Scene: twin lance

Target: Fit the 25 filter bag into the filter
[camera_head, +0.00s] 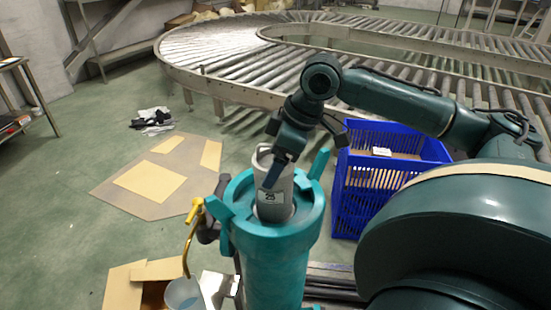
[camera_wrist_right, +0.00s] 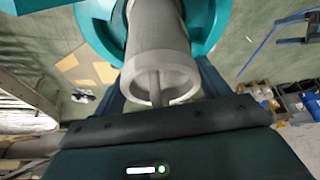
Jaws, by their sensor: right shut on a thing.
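The filter is a teal upright cylinder (camera_head: 277,255) with an open top and teal lugs around its rim; its rim also shows in the right wrist view (camera_wrist_right: 98,22). The grey filter bag (camera_head: 272,205) carries a label reading 25 and stands upright in the filter's mouth, its lower part hidden inside. Its pale top ring with a crossbar shows in the right wrist view (camera_wrist_right: 160,78). My right gripper (camera_head: 274,172) is shut on the bag at its top ring, above the filter. My left gripper is not in view.
A blue crate (camera_head: 368,195) with a white label stands just right of the filter. A yellow valve handle (camera_head: 194,212) and a pale bucket (camera_head: 183,293) are at its left. Flat cardboard (camera_head: 125,188) lies on the floor. A roller conveyor (camera_head: 220,60) runs behind.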

